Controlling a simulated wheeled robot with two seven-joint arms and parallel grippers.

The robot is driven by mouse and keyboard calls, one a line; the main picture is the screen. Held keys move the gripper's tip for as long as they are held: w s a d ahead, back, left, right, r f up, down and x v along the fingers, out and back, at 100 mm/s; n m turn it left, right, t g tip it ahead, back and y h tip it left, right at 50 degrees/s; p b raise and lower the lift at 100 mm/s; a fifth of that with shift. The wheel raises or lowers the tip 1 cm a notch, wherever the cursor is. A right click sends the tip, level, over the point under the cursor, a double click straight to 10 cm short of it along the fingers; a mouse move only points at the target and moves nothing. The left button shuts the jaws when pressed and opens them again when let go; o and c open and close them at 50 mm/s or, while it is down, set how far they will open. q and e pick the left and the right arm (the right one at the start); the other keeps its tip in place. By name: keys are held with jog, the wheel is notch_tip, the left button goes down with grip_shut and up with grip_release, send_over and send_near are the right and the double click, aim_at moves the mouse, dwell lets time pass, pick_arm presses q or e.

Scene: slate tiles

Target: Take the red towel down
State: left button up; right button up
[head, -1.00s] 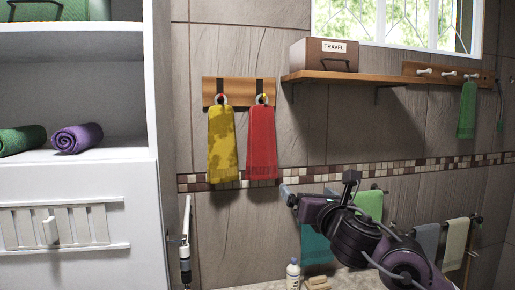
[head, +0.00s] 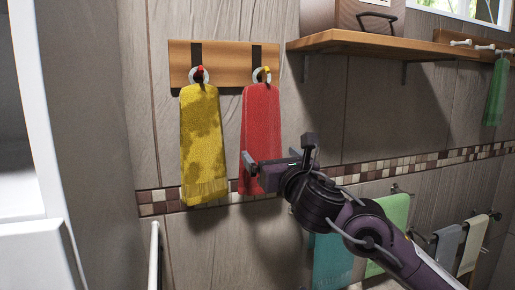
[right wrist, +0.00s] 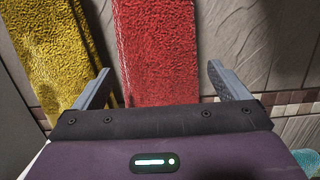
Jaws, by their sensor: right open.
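The red towel (head: 261,125) hangs from a ring on the right hook of a wooden wall rack (head: 222,62). My right gripper (head: 272,162) is open in front of the towel's lower part. In the right wrist view the red towel (right wrist: 158,50) runs between the two spread fingers of my right gripper (right wrist: 165,88); I cannot tell whether they touch it. A yellow towel (head: 203,140) hangs from the left hook, close beside the red one, and also shows in the right wrist view (right wrist: 50,45). My left gripper is not in view.
A wooden shelf (head: 390,42) with a brown box (head: 345,14) juts out at the upper right. Green, grey, cream and teal towels (head: 332,262) hang on the right. A white cabinet (head: 30,240) stands at the left edge.

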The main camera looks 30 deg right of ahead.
aim_at(264, 147)
jog(key=shift+w+d+r, duration=0.1)
jog(key=shift+w+r, duration=0.15)
jog(key=shift+w, duration=0.15)
jog(key=shift+w+r+p, duration=0.1)
jog(key=shift+w+p, duration=0.2)
jog(key=shift+p, duration=0.15)
jog(key=p+x, duration=0.3)
jog(key=x, duration=0.1)
jog(key=shift+w+r, duration=0.1)
jog(key=shift+w, duration=0.35)
jog(key=c, duration=0.3)
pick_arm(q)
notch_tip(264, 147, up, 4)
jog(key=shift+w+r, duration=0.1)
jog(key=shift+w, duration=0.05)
pick_arm(e)
jog(key=c, duration=0.8)
